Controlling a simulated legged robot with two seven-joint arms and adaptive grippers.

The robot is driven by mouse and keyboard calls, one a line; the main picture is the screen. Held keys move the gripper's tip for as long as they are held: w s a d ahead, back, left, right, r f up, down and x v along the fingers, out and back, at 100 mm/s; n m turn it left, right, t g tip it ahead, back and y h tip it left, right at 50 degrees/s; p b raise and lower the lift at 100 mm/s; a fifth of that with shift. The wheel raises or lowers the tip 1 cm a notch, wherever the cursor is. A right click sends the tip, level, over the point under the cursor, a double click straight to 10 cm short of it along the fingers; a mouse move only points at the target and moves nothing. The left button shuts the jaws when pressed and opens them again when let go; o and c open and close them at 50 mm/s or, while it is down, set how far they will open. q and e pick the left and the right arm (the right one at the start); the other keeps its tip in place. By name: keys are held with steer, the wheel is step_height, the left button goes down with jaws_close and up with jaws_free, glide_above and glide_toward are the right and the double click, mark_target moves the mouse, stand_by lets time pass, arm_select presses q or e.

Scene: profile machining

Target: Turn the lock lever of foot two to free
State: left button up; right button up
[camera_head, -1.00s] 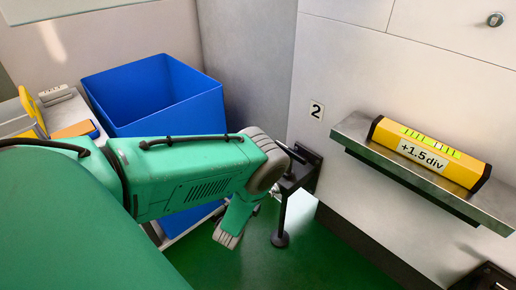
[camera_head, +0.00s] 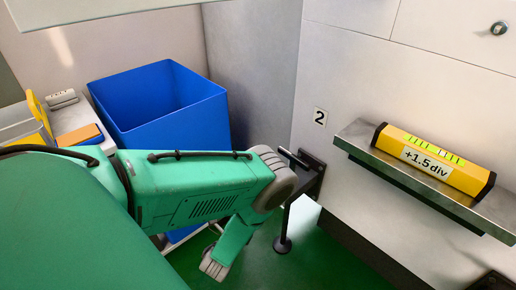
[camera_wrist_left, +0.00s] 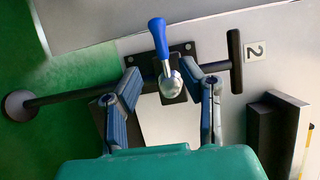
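Foot two is a black bracket with a thin leg and round pad (camera_head: 283,244), on the grey machine side below the label 2 (camera_head: 320,117). In the left wrist view its lock lever shows a blue handle (camera_wrist_left: 159,38) and a silver round hub (camera_wrist_left: 171,86). My left gripper (camera_wrist_left: 160,76) is open, with one finger on each side of the hub and the lever's lower end. I cannot tell whether either finger touches it. In the head view my left arm hides the lever and the gripper. My right gripper is in neither view.
A yellow level (camera_head: 434,160) reading +1.5 div lies on a metal shelf (camera_head: 358,137) at the right. A blue bin (camera_head: 165,105) stands behind my left arm. A black T-bar (camera_wrist_left: 235,60) sticks out near the lever. Green floor is clear around the pad.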

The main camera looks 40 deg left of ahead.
arm_select(q)
steer(key=v, duration=0.4)
steer(key=shift+s+d, duration=0.1)
steer(key=shift+s, duration=0.05)
stand_by(0.4)
